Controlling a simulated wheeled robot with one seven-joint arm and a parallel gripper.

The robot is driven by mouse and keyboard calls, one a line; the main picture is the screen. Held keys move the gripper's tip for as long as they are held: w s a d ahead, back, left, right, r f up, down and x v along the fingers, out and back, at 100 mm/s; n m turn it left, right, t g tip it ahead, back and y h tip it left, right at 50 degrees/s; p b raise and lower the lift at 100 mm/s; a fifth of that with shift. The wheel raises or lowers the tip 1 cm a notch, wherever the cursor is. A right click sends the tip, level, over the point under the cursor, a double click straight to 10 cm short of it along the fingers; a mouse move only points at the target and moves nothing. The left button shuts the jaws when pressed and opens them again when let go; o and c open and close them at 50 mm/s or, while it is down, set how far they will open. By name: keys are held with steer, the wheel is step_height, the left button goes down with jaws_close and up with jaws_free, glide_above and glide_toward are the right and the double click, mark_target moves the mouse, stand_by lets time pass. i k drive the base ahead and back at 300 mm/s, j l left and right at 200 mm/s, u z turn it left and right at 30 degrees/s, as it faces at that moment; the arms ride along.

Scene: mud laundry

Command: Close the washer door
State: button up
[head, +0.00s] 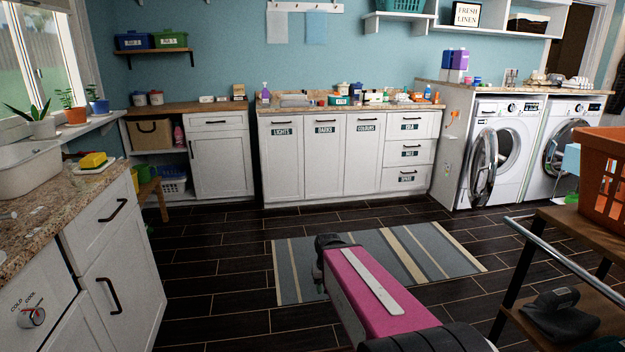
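The left washer (512,140) is a white front-loader under the counter at the right. Its round door (484,167) stands swung open to the left, and the drum opening (508,148) shows behind it. A second white front-loader (545,165) stands to its right; its round door (568,148) shows, but I cannot tell whether it is fully shut. My pink arm reaches in from the bottom centre over the striped rug, well short of the washers. My gripper's fingers do not show.
The striped rug (445,253) lies on the dark plank floor, with clear floor before the washers. A wooden cart (575,232) with a metal rail (550,250) and an orange basket (603,178) stands at the right. White cabinets (345,155) line the back; a granite counter (60,205) is at left.

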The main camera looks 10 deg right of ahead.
mark_target(487, 135)
steer(key=i+z, duration=0.25)
steer(key=i, duration=0.35)
steer(key=i+z, duration=0.3)
steer(key=i, duration=0.3)
steer(key=i+j+z, duration=0.25)
steer(key=i, duration=0.35)
steer(key=i+z, duration=0.6)
steer(key=z, duration=0.2)
steer(key=i+j+z, duration=0.2)
steer(key=z, duration=0.2)
steer(key=i+j+u, duration=0.1)
steer(key=i, duration=0.4)
steer(key=i+j, duration=0.3)
steer(key=i, duration=0.2)
steer(key=u, duration=0.05)
